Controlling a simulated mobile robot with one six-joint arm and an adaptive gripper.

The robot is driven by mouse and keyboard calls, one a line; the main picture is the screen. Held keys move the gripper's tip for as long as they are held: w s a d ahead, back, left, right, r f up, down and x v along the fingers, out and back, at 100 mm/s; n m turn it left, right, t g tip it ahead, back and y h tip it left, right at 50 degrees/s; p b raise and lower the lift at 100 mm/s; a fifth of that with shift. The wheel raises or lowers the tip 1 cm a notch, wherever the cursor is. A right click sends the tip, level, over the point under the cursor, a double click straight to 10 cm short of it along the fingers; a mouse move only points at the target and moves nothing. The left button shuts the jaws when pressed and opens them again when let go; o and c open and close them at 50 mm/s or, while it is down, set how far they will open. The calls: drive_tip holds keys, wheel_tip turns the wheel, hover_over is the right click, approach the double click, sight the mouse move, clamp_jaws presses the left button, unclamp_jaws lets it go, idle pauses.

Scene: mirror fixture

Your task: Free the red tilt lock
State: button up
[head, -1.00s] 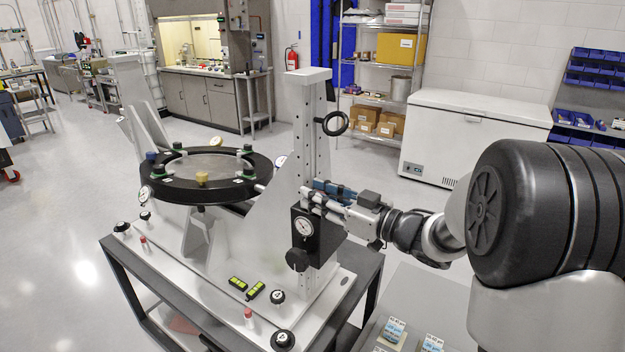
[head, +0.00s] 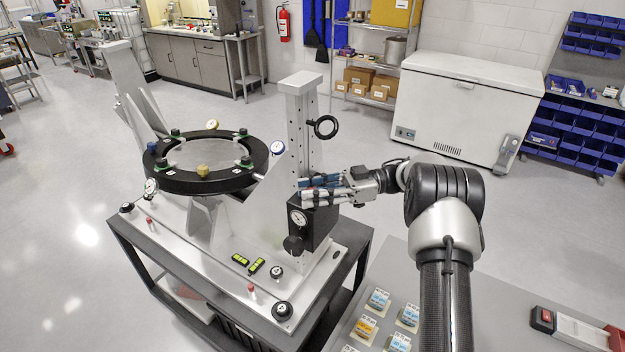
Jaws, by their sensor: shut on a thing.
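The mirror fixture is a black ring (head: 205,187) on a pale metal frame, with a perforated upright column (head: 303,128) at its right. My gripper (head: 308,190) reaches in from the right to the column's side, just above a black block (head: 312,222) with a round dial and knob. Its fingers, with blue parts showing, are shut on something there. The held part is hidden by the fingers, and I cannot tell whether it is the red tilt lock. Small red-topped pegs stand on the base, one at the front (head: 251,290) and one at the left (head: 149,222).
The fixture stands on a dark cart (head: 212,312). A grey table (head: 392,268) with several labelled small packs lies at front right. A black ring handle (head: 326,127) juts from the column above my gripper. A white chest freezer (head: 465,105) stands behind; floor around is open.

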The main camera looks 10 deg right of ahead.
drive_tip(key=shift+r+n+g+p, duration=0.2)
drive_tip(key=shift+n+g+p, duration=0.6)
drive_tip(key=shift+g+p, duration=0.4)
drive_tip(key=o, duration=0.9)
drive_tip(key=shift+a, duration=0.15)
drive_tip(key=shift+c, duration=0.2)
drive_tip(key=shift+o, duration=1.1)
drive_tip(key=shift+f, duration=0.1)
drive_tip(key=shift+f+m+t+b, duration=0.15)
drive_tip(key=shift+m+t+b, duration=0.35)
drive_tip(key=shift+b, duration=0.4)
